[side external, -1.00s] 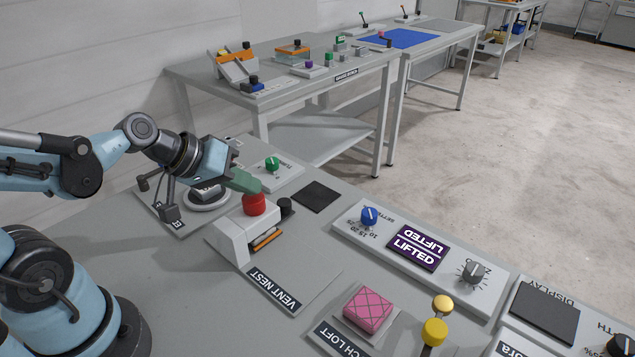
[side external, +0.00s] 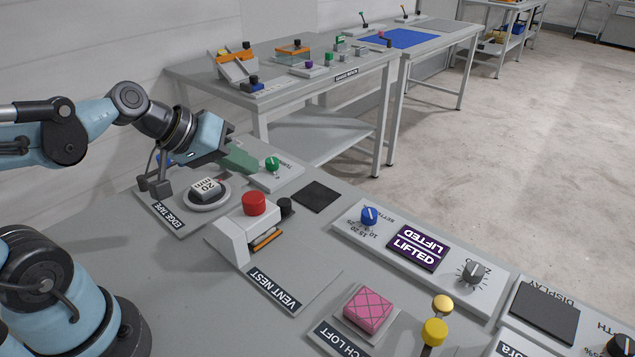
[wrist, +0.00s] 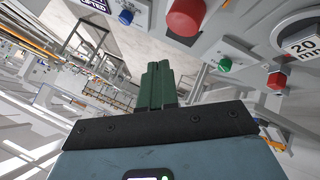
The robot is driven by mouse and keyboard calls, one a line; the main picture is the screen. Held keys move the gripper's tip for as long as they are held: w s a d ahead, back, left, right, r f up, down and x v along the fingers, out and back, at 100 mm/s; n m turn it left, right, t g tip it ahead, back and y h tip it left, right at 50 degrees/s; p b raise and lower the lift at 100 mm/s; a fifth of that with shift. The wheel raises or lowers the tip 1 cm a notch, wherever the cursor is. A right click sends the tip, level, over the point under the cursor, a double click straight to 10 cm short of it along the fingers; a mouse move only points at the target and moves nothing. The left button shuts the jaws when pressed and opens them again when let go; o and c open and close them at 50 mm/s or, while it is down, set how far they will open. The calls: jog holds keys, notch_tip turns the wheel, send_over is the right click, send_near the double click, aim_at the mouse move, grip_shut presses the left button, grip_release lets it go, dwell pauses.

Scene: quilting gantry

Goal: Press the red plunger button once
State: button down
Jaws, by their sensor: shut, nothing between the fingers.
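The red plunger button (side external: 254,204) is a short red cylinder on top of a white sloped housing (side external: 232,234) by the VENT NEST label. It also shows in the wrist view (wrist: 186,16) near the top edge. My gripper (side external: 246,163) has green fingers that are shut and empty. In the side view it is up and behind the button, apart from it, beside the green knob (side external: 272,164). In the wrist view the closed fingers (wrist: 158,68) point toward the top, below the red button in the picture.
A round dial marked 20 mm (side external: 207,191) lies left of the button housing. A black knob (side external: 285,206) and a dark square pad (side external: 316,196) are right of it. A panel reading LIFTED (side external: 417,248) and a pink quilted block (side external: 368,309) are nearer the front right.

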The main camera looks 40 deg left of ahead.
jog(key=shift+r, duration=0.95)
jog(key=shift+f, duration=0.1)
jog(key=f+m, duration=0.1)
jog(key=s+f+m+g+y, duration=0.1)
jog(key=m, duration=0.1)
jog(key=s+f+m+y, duration=0.1)
jog(key=shift+s+d+f+g, duration=0.2)
jog(key=shift+d+g, duration=0.1)
jog(key=shift+d, duration=0.1)
jog(key=shift+s+a+f+m+y, duration=0.15)
jog(key=shift+f+m+y, duration=0.2)
jog(key=shift+m, duration=0.35)
jog(key=shift+r, duration=0.1)
